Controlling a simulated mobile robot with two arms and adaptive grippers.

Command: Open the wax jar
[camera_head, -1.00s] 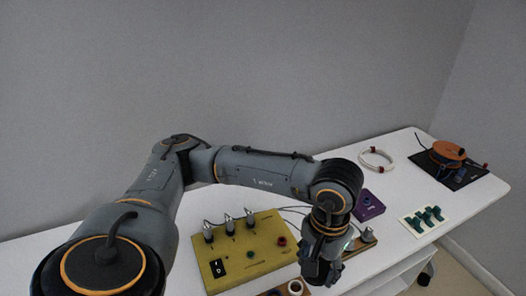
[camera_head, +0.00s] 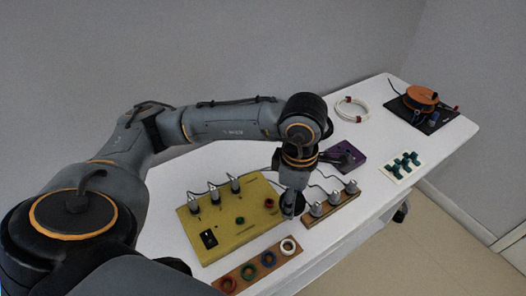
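I cannot make out a wax jar in the head view. My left arm comes in from the left, and my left gripper (camera_head: 291,203) points down between the yellow box (camera_head: 242,242) and the wooden block with upright silver plugs (camera_head: 331,208). Its fingertips are dark and partly hidden, so I cannot tell whether they are open or hold anything. My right gripper is not in view.
A wooden strip with coloured rings (camera_head: 258,270) lies in front. A purple box (camera_head: 346,155), partly covered by a dark part, lies behind the plugs. Farther right are a white ring (camera_head: 351,109), a plate with teal clips (camera_head: 402,166) and an orange reel (camera_head: 421,97) on a black mat.

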